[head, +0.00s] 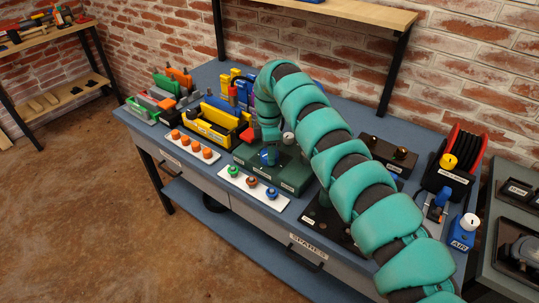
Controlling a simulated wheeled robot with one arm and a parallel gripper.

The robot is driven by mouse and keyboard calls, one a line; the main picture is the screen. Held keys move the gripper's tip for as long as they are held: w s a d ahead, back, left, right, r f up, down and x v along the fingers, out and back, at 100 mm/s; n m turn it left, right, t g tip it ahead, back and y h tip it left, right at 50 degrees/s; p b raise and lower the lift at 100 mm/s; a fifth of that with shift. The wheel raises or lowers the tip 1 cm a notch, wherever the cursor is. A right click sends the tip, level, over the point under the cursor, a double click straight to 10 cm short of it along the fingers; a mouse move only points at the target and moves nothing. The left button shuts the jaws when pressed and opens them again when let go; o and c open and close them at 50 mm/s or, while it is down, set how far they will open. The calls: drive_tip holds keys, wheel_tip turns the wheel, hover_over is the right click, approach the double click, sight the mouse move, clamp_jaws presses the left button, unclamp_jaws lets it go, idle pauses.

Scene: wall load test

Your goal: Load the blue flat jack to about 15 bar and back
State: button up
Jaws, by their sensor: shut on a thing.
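My teal arm reaches across the blue bench top (140,128) from the lower right. My gripper (268,150) is at its far end, pointing down over a green box (290,180). A small blue part (267,158) shows at the fingertips, on top of the box. The gripper appears shut on this blue part, though the arm hides much of the contact. In front, a white plate carries a green knob (234,171), an orange knob (252,181) and a blue knob (271,193). I cannot make out a flat jack or a pressure reading.
Several orange knobs stand on a white plate (184,147) at left. Yellow bins (212,132) and coloured tools stand behind it. At right are a dark box (388,152), a yellow-knobbed black unit (455,170) and a blue AIR box (461,236). The floor in front is clear.

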drive_tip(key=shift+n+b, duration=0.45)
drive_tip(key=shift+n, duration=1.25)
drive_tip(key=o, duration=1)
drive_tip(key=shift+c, duration=0.2)
wheel_tip(320, 180, up, 17)
drive_tip(key=p, duration=0.9)
drive_tip(key=shift+w+a+r, duration=0.2)
drive_tip(key=shift+w, duration=0.15)
